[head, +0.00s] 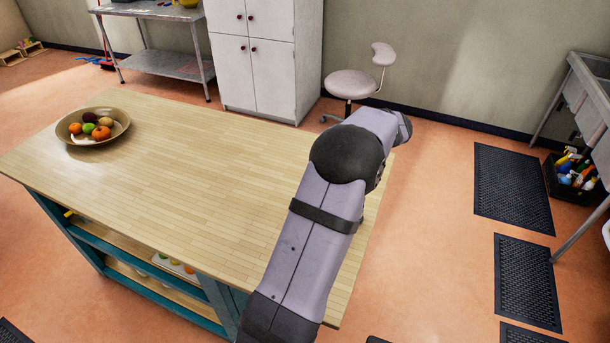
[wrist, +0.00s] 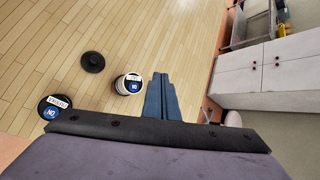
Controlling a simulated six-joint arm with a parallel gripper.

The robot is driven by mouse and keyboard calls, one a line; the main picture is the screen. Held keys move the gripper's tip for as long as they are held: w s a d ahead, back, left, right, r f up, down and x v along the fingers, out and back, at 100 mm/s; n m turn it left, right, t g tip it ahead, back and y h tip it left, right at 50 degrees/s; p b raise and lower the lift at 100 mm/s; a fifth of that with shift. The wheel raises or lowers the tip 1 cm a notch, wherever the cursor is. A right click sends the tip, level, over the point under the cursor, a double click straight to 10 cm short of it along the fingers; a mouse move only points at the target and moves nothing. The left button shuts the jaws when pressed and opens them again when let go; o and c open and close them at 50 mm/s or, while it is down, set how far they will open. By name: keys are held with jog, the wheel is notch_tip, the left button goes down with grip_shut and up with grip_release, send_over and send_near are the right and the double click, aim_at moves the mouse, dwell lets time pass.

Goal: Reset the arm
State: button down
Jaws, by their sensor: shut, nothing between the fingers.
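My arm (head: 320,230) reaches from the bottom of the head view across the right part of the wooden table (head: 190,170). Its far end bends away to the right, and the fingers do not show there. In the wrist view my gripper (wrist: 158,97) shows as two blue fingers close together, shut and empty. The wooden tabletop (wrist: 130,30) lies beyond the fingers. A white jar with a dark top (wrist: 128,85) appears just left of the fingertips. I cannot tell how far apart they are.
A black disc (wrist: 92,62) and a dark jar with a blue label (wrist: 55,106) are on the tabletop. A fruit bowl (head: 118,132) stands at the table's left end. A white cabinet (head: 250,60) and stool (head: 350,84) stand behind. The table's middle is clear.

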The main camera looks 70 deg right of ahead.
jog(key=w+a+f+n+g+y, duration=0.1)
jog(key=w+a+n+g+y, duration=0.15)
jog(key=w+a+n, duration=0.65)
jog(key=w+a+f+n+g+y, duration=0.25)
jog(key=w+a, duration=0.85)
jog(key=a, duration=0.7)
jog(key=s+a+f+n+g, duration=0.1)
jog(key=a+n+g, duration=0.2)
jog(key=a+n, duration=1.05)
jog(key=s+a+f+n+h, duration=0.2)
jog(key=s+a+n, duration=0.3)
jog(key=a, duration=0.9)
jog(key=s, duration=0.3)
jog(key=shift+f+n+g, duration=0.15)
jog(key=shift+n+g, duration=0.15)
jog(key=shift+g, duration=0.1)
